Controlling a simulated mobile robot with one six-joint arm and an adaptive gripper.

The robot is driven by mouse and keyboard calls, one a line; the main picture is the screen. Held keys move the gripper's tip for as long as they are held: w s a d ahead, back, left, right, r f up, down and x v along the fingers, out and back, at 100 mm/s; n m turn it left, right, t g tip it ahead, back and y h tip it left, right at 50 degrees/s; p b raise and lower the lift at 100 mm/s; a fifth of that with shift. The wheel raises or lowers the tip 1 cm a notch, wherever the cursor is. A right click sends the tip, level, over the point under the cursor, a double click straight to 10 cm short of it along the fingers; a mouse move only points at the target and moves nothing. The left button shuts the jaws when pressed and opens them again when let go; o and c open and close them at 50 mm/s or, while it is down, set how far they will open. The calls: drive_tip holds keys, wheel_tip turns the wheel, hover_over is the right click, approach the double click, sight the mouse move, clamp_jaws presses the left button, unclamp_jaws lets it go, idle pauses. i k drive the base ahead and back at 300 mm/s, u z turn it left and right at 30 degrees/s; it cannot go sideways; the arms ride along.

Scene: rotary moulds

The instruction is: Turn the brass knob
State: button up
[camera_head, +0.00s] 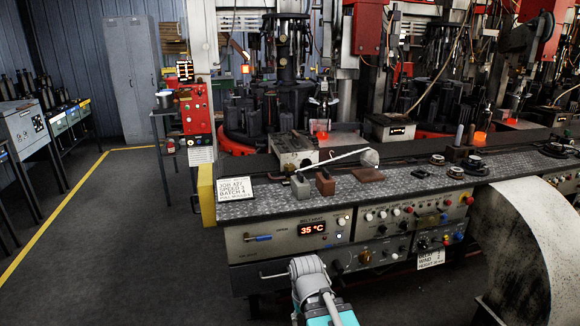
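The brass knob (366,257) is a small round golden knob on the lower front panel of the workbench, right of the middle of the picture. The grey and teal end part of my arm rises from the bottom edge, in front of the panel and to the lower left of the knob. A gap of panel shows between the arm and the knob. No gripper fingers can be made out, so I cannot see whether they are open or shut.
A temperature display (312,229) reads 35 °C above the arm. Other knobs and coloured buttons line the panels. A blue-handled lever (258,238) sticks out at the left. A white hanging tag (430,257) is right of the knob. A large curved sheet (520,250) stands at right. The floor at left is clear.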

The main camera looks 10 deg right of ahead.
sight(288, 167)
drive_tip(key=k, duration=0.6)
drive_tip(key=z, duration=0.45)
drive_tip(key=i, duration=1.45)
drive_tip(key=z, duration=0.05)
